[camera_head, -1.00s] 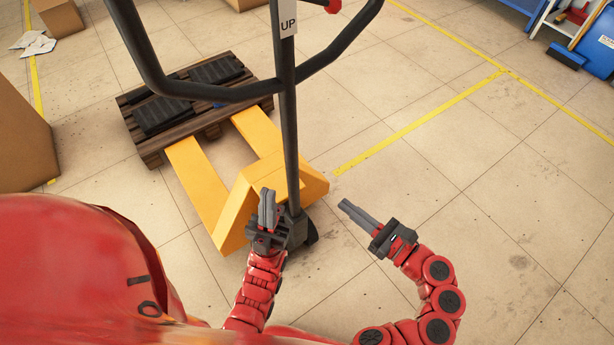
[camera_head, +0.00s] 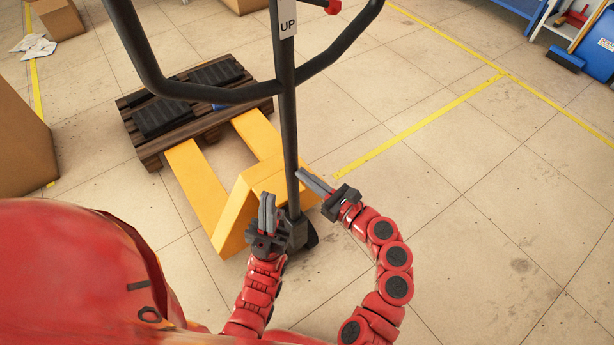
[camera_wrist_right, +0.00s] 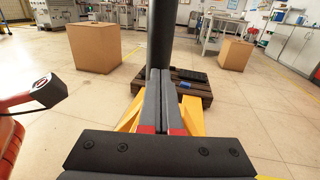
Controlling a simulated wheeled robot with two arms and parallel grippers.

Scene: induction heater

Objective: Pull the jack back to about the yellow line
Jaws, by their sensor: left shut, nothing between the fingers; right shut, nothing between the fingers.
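The yellow pallet jack (camera_head: 243,207) stands on the floor with its forks toward the wooden pallet (camera_head: 151,157). Its dark upright handle bar (camera_head: 288,130) rises toward me and ends in a wide black loop with an "UP" label. My left gripper (camera_head: 267,212) is shut and empty, in front of the jack's base, left of the bar. My right gripper (camera_head: 312,182) is shut and empty, with its tips close to the bar's right side. Contact cannot be told. In the right wrist view the bar (camera_wrist_right: 161,35) stands just beyond the shut fingers (camera_wrist_right: 157,100). A yellow line (camera_head: 420,122) runs on the floor to the right.
Black items (camera_head: 160,117) lie on the pallet. A cardboard box (camera_head: 24,145) stands at the left and another (camera_head: 58,17) farther back. A blue bin (camera_head: 596,50) and a cart are at the far right. The floor right of the jack is clear.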

